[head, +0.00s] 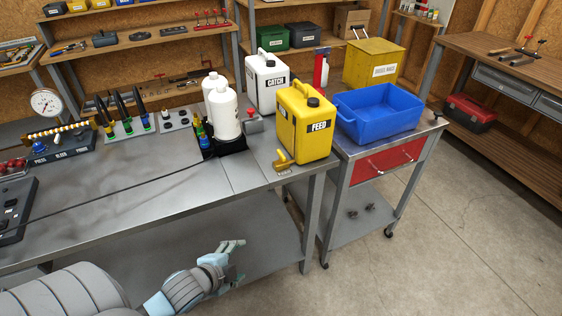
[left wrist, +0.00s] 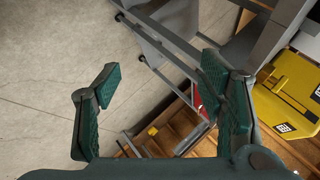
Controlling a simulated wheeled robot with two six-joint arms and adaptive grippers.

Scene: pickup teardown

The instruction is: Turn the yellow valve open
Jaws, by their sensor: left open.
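The yellow valve (head: 284,159) sits at the front edge of the metal bench, at the foot of the yellow FEED jug (head: 304,124). Its handle is small, and I cannot tell its exact setting. My left gripper (head: 235,262) is in front of the bench, below the top and to the lower left of the valve, apart from it. In the left wrist view the left gripper (left wrist: 160,80) has its fingers spread with nothing between them. The yellow jug (left wrist: 285,105) shows at the right edge there. My right gripper is not in view.
The metal bench (head: 130,210) has its front edge between my left arm and the valve. A blue bin (head: 378,113) stands on a cart right of the jug. White bottles (head: 224,108) and a white CATCH jug (head: 266,82) stand behind. The floor in front is clear.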

